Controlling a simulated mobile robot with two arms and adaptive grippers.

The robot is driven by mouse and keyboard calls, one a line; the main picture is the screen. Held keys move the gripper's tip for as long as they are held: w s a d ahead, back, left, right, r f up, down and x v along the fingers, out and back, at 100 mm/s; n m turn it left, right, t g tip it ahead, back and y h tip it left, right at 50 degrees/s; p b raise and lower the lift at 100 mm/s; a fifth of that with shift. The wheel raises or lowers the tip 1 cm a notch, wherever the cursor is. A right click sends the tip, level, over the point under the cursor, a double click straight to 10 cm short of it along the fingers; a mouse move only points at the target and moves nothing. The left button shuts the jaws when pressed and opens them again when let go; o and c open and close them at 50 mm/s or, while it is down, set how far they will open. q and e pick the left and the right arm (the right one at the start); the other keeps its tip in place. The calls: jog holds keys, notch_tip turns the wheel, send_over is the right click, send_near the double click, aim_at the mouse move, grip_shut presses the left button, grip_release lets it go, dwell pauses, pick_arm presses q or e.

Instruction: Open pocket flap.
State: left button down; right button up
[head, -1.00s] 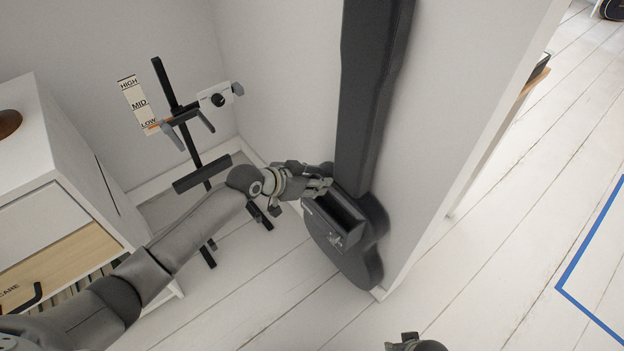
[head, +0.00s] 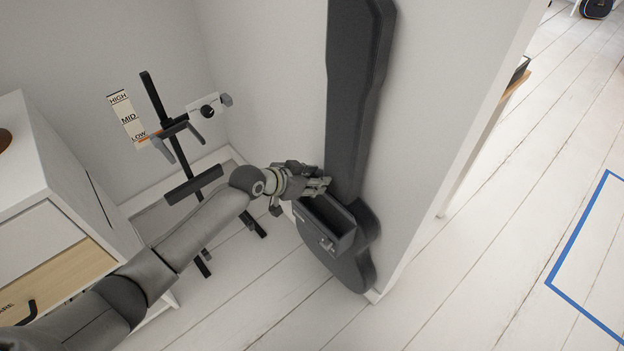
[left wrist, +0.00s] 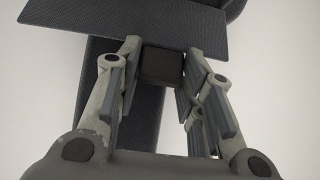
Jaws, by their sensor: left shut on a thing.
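A dark grey guitar-shaped bag (head: 352,95) leans upright against the white wall corner in the head view. A box-like pocket (head: 335,240) with a small latch on its front sticks out from its lower body. The pocket's top shows a dark recess. My left gripper (head: 318,185) is at the pocket's upper back edge, against the bag. In the left wrist view its fingers (left wrist: 160,70) are shut on a small dark square tab (left wrist: 160,64), below a broad dark panel (left wrist: 110,28). The tab looks like part of the flap; the fingers partly hide the flap in the head view. My right gripper is out of view.
A black stand (head: 193,183) is behind my left arm, near a HIGH/MID/LOW scale (head: 127,118) on the wall. A white cabinet (head: 60,190) is at left.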

pick_arm(q)
jog(key=shift+w+d+r, duration=0.2)
jog(key=shift+r, duration=0.25)
jog(key=c, duration=1.1)
grip_release()
jog(key=shift+f, duration=0.1)
jog(key=shift+o, duration=0.7)
jog(key=shift+s+f, duration=0.1)
jog(key=shift+f, duration=0.1)
jog(key=shift+a, duration=0.1)
jog(key=shift+s, duration=0.1)
jog(key=v, duration=1.1)
jog(key=shift+s+a+r, duration=0.2)
jog(key=shift+a+r, duration=0.05)
